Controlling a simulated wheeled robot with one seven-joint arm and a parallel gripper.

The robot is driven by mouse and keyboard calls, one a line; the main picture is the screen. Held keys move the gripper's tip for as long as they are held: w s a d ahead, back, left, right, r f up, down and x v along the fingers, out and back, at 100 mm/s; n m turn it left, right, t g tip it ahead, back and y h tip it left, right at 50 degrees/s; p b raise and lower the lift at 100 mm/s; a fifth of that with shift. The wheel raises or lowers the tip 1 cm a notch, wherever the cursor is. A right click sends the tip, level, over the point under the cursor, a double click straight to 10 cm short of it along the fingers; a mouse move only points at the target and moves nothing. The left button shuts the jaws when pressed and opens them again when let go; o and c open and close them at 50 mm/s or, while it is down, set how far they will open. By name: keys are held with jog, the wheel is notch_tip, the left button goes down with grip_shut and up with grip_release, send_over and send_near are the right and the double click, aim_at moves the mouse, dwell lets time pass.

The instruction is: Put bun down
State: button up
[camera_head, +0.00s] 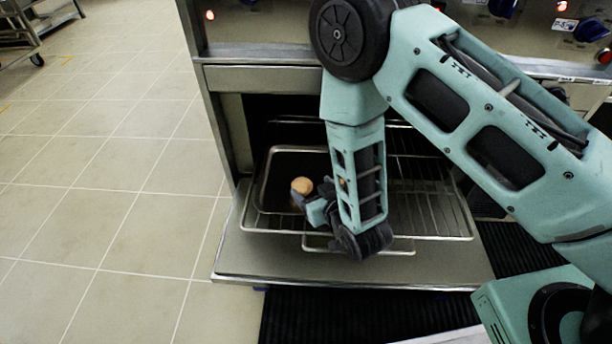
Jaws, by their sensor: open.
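A small round brown bun (302,185) shows over the left part of a dark rectangular tray (265,183). The tray rests on a wire oven rack (430,212) that is pulled out of the open oven. My gripper (301,198) is open, at the tray's front part, right by the bun. The bun is at the fingertips; I cannot tell whether they touch it or whether it rests on the tray. My arm hides the tray's right side and part of the rack.
The oven door (350,270) is folded down flat below the rack. A black ribbed mat (365,312) lies on the floor in front. Blue knobs (592,28) line the panel above. The tiled floor (110,190) at left is clear, with a wheeled cart (30,30) far back.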

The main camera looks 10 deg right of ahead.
jog(key=s+a+r+g+p, duration=0.1)
jog(key=s+a+r+g, duration=0.1)
jog(key=s+r+g, duration=0.35)
jog(key=s+a+r+g+p, duration=0.1)
jog(key=s+a+r+g, duration=0.15)
jog(key=r, duration=0.55)
jog(key=s+d+r+n+g+h, duration=0.2)
jog(key=s+d+r, duration=0.3)
jog(key=s, duration=0.3)
jog(key=s+d+r+n+g+h, duration=0.1)
jog(key=s+d+r+g, duration=0.1)
jog(key=s+d+r, duration=0.3)
jog(key=s+r, duration=0.2)
jog(key=s, duration=0.1)
jog(key=shift+s+r+n+g+h, duration=0.3)
jog(key=shift+s+r+n+h, duration=0.05)
jog(key=shift+r+n+h, duration=0.05)
jog(key=shift+r, duration=0.1)
notch_tip(320, 180, up, 42)
jog(key=p, duration=4.2)
jog(key=shift+r, duration=0.15)
